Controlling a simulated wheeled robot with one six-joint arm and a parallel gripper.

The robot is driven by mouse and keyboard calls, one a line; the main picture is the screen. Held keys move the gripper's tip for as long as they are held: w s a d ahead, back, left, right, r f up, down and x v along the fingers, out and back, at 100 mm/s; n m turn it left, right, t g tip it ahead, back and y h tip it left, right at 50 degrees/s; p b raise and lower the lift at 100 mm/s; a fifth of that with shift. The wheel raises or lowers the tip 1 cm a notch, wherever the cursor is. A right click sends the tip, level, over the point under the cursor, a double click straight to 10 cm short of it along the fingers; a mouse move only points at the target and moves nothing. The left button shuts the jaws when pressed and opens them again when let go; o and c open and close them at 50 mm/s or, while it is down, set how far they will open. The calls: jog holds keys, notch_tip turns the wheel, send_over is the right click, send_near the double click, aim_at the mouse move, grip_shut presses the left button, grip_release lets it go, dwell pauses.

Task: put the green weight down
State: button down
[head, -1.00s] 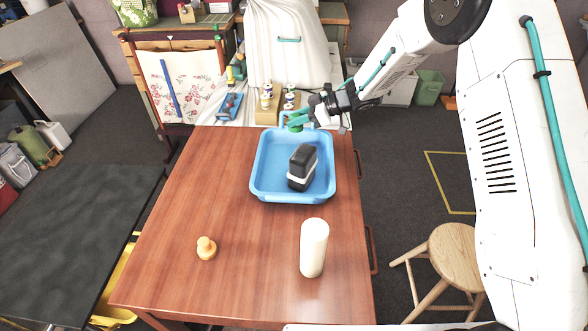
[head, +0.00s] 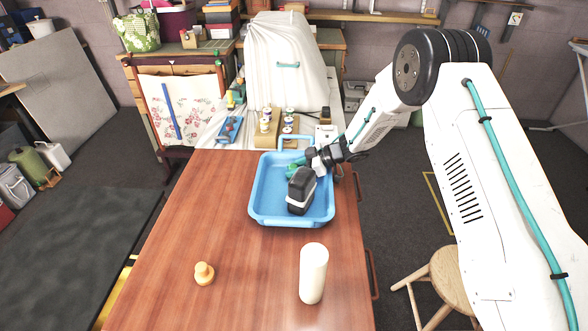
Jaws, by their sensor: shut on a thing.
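My gripper (head: 298,166) reaches in from the right and is shut on the green weight (head: 291,172). The weight shows as a small green shape at the fingertips, partly hidden by them. It lies within the outline of the blue tray (head: 265,217), near its back part. I cannot tell whether it touches the tray floor. A black block with a white band (head: 300,191) stands in the tray, just in front of the gripper.
A white cylinder (head: 313,273) and a small wooden peg-like piece (head: 204,273) stand on the brown table (head: 225,240). Thread spools (head: 288,125) in a holder stand behind the tray. The table left of the tray is clear.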

jog(key=c, duration=1.2)
grip_release()
jog(key=shift+o, duration=0.2)
jog(key=shift+d, duration=0.1)
jog(key=v, duration=1.2)
